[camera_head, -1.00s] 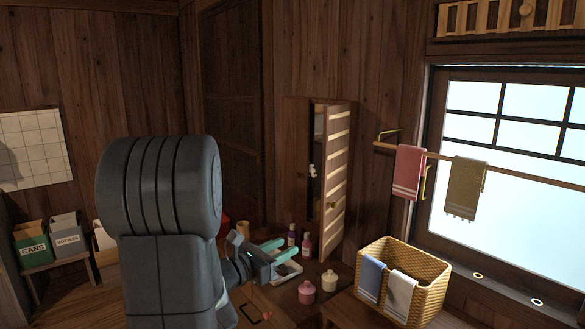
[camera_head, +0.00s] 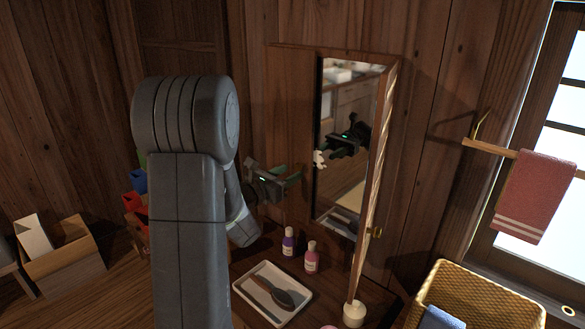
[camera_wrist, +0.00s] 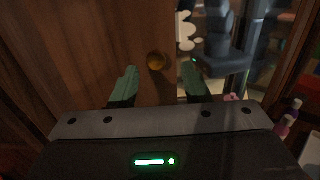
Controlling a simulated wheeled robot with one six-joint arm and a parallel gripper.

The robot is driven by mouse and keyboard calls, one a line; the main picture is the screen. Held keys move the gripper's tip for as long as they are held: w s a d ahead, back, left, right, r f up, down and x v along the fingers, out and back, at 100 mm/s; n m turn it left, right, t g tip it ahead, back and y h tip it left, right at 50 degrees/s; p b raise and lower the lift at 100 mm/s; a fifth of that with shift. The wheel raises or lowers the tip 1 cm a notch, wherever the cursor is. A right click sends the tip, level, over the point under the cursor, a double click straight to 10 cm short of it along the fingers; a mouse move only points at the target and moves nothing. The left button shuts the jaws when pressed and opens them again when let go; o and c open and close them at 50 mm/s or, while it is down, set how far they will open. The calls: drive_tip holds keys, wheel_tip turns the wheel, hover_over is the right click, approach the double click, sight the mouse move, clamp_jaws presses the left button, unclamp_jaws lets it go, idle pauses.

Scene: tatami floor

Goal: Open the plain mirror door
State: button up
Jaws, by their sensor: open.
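The mirror cabinet hangs on the wood wall. Its plain wooden door (camera_head: 291,115) is the left panel and looks shut, flush with the cabinet front. In the wrist view this door (camera_wrist: 75,45) carries a round brass knob (camera_wrist: 155,60). The slatted door (camera_head: 375,160) on the right stands swung out, seen nearly edge-on, with its own brass knob (camera_head: 375,232). My gripper (camera_head: 296,177) is open and empty in front of the plain door. In the wrist view its fingertips (camera_wrist: 160,70) lie either side of the knob; contact cannot be told.
A mirror surface (camera_head: 345,90) reflects my gripper. A white object (camera_head: 320,158) shows beside it. Below are a purple bottle (camera_head: 289,242), a pink bottle (camera_head: 311,258), a white tray (camera_head: 240,287) with a brush, and a white jar (camera_head: 354,313). A wicker basket (camera_head: 480,290) stands right.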

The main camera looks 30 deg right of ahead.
drive_tip(key=shift+w+d, duration=0.45)
drive_tip(key=shift+d, duration=0.3)
drive_tip(key=shift+w+d+r, duration=0.1)
drive_tip(key=shift+w+d, duration=0.05)
drive_tip(key=shift+d, duration=0.35)
clamp_jaws()
drive_tip(key=shift+a, duration=0.15)
